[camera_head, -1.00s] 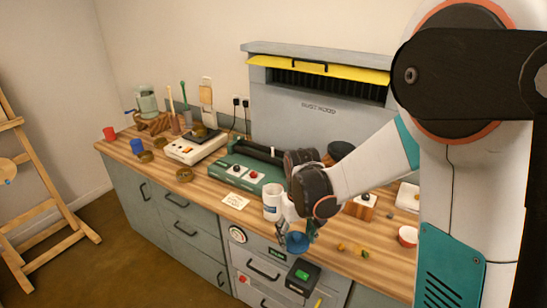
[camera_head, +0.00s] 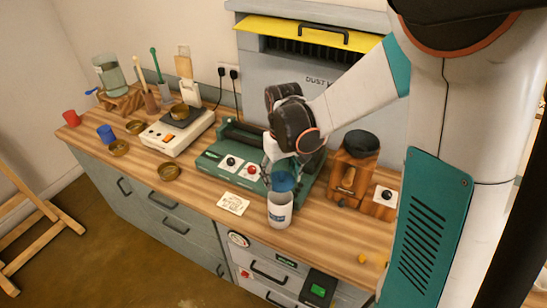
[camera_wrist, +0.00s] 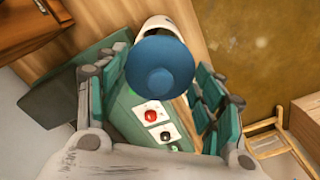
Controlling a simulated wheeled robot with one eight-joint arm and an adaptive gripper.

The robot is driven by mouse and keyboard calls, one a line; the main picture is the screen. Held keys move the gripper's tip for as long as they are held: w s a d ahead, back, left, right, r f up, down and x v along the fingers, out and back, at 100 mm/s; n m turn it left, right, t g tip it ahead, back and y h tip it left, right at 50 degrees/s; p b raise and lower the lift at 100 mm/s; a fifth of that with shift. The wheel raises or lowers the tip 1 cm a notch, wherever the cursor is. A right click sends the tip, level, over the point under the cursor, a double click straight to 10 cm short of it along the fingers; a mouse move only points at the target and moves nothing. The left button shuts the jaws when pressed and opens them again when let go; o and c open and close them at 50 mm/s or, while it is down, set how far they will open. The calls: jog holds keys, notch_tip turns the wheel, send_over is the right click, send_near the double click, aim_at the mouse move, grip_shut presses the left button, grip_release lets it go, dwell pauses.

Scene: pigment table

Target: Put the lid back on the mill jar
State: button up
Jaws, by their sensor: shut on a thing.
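My gripper (camera_head: 283,172) is shut on the blue lid (camera_head: 284,182), which also shows between the fingers in the wrist view (camera_wrist: 160,68). In the head view the lid is just above and behind the jar's rim. In the wrist view it overlaps the jar's near side. I cannot tell whether they touch.
The green roller mill (camera_head: 222,160) with its knobs stands close behind the jar. A wooden grinder (camera_head: 352,172) is to the right, and a white scale (camera_head: 178,135) to the left. A paper card (camera_head: 233,203) lies left of the jar. The counter's front edge is close.

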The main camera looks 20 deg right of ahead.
jog(key=shift+w+f, duration=0.2)
jog(key=shift+w, duration=0.05)
jog(key=shift+s+f+b, duration=0.15)
jog(key=shift+f+b, duration=0.25)
jog(key=shift+b, duration=0.05)
jog(key=shift+f+b, duration=1.9)
jog(key=shift+f, duration=0.7)
jog(key=shift+r, duration=0.1)
jog(key=shift+f+b, duration=0.2)
jog(key=shift+b, duration=0.35)
jog(key=o, duration=1.1)
